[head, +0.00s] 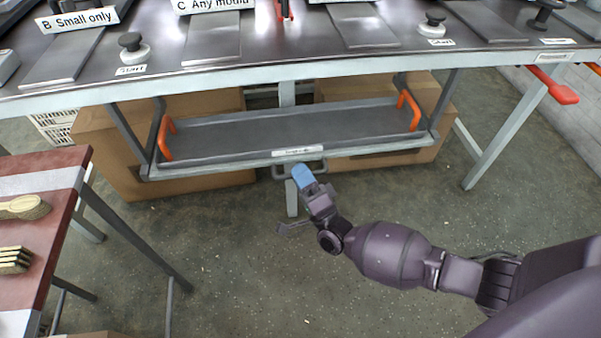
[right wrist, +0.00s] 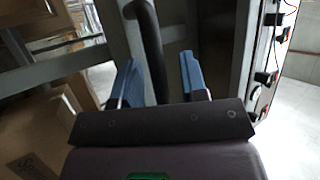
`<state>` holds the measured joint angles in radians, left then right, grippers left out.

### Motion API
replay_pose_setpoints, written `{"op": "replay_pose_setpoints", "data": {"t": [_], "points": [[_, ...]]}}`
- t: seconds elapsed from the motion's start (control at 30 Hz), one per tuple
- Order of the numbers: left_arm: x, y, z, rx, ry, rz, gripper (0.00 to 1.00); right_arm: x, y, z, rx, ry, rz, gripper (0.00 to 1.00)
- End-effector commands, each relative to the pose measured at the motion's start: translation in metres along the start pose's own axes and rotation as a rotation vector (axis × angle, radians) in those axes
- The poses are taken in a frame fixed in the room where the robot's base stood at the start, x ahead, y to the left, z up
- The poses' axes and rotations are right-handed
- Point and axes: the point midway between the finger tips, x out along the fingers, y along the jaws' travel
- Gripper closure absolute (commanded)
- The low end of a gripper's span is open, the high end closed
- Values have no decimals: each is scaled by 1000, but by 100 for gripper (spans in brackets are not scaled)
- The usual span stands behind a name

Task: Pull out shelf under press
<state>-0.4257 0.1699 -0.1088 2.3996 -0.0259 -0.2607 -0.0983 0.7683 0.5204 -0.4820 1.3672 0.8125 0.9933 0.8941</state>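The shelf (head: 235,162) hangs under the press table, with a grey metal front rail and a small label. My left gripper is out of view.
A grey tray (head: 290,127) with orange handles lies on the shelf. Cardboard boxes (head: 105,165) stand behind and below. A striped table (head: 68,185) with brushes (head: 22,207) stands at left. The floor before the shelf is clear apart from my right arm.

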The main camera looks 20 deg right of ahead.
Motion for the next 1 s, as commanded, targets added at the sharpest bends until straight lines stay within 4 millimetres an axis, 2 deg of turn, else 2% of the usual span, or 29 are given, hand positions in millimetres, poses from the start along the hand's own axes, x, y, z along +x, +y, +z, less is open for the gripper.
{"op": "replay_pose_setpoints", "data": {"t": [0.07, 0.33, 0.73, 1.0], "points": [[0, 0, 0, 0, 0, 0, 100, 0, 0, 0, 0, 0, 0, 60], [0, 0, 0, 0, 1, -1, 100, 0, 0, 0, 0, 0, 0, 100], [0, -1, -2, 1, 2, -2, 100, -4, -3, 2, 1, 1, 0, 100], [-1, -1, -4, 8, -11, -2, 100, -29, -21, 12, 2, 1, 1, 100]]}}
